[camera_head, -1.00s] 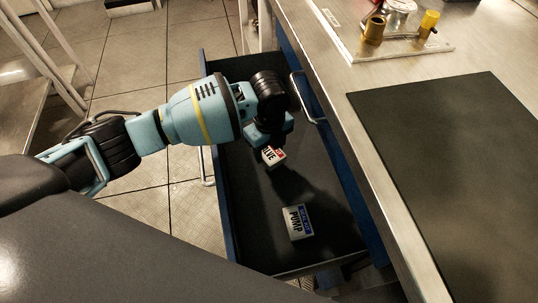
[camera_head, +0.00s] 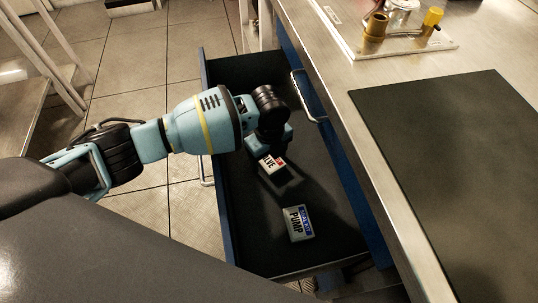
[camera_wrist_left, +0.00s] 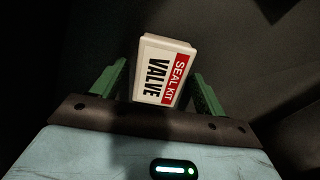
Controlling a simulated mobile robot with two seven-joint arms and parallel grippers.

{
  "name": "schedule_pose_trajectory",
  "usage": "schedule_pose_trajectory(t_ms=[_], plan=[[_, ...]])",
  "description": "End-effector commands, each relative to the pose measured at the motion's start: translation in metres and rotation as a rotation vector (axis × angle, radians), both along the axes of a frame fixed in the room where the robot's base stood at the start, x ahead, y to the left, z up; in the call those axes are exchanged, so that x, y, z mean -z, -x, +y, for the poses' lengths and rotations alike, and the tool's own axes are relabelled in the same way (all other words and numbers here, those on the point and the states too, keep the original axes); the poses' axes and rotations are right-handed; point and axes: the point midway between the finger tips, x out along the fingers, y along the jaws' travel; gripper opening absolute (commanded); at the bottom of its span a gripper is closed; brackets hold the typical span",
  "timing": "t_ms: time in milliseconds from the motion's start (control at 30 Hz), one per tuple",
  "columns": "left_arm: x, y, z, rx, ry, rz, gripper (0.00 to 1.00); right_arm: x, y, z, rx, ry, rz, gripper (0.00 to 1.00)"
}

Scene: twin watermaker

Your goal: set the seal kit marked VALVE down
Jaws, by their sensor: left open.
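The VALVE seal kit (camera_head: 273,164) is a small white box with a red band, inside the open drawer (camera_head: 228,205). In the left wrist view the VALVE kit (camera_wrist_left: 163,70) lies between the two green fingers, with dark gaps beside it. My left gripper (camera_head: 271,152) is at the kit, pointing down into the drawer. In the wrist view my left gripper (camera_wrist_left: 160,85) is open around the kit. The kit appears to rest on the dark drawer floor. Its far end is partly hidden by the gripper in the head view. My right gripper is not in view.
A PUMP seal kit (camera_head: 298,223) with a blue band lies nearer in the drawer. The workbench (camera_head: 340,110) edge and the drawer handle (camera_head: 303,97) are right of my arm. A black mat (camera_head: 450,170) and a plate with fittings (camera_head: 385,40) are on the bench.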

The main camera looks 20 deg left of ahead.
Motion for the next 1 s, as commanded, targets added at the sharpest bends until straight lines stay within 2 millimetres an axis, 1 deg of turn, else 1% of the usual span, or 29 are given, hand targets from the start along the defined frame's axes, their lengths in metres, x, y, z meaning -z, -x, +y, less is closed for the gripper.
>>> schedule_pose_trajectory(t_ms=[133, 233, 500, 600, 700, 800, 1000], plan=[[-0.002, 0.0, 0.0, 0.0, 0.0, -0.001, 0.73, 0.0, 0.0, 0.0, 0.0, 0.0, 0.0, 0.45], [-0.01, -0.001, 0.0, 0.0, 0.0, -0.002, 0.73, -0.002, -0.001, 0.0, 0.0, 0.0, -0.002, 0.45], [-0.053, 0.0, 0.0, 0.0, 0.002, -0.003, 0.73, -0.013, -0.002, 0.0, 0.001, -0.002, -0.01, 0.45], [-0.065, 0.0, 0.0, 0.001, 0.0, -0.002, 0.73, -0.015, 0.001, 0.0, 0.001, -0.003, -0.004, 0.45], [-0.074, -0.001, 0.0, 0.0, 0.0, -0.002, 0.73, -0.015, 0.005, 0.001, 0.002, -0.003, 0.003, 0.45], [-0.078, 0.0, 0.0, 0.0, 0.001, -0.001, 0.73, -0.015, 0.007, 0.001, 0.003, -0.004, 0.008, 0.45], [-0.079, 0.0, 0.0, 0.0, -0.001, 0.001, 0.73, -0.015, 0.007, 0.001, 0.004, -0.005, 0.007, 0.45]])
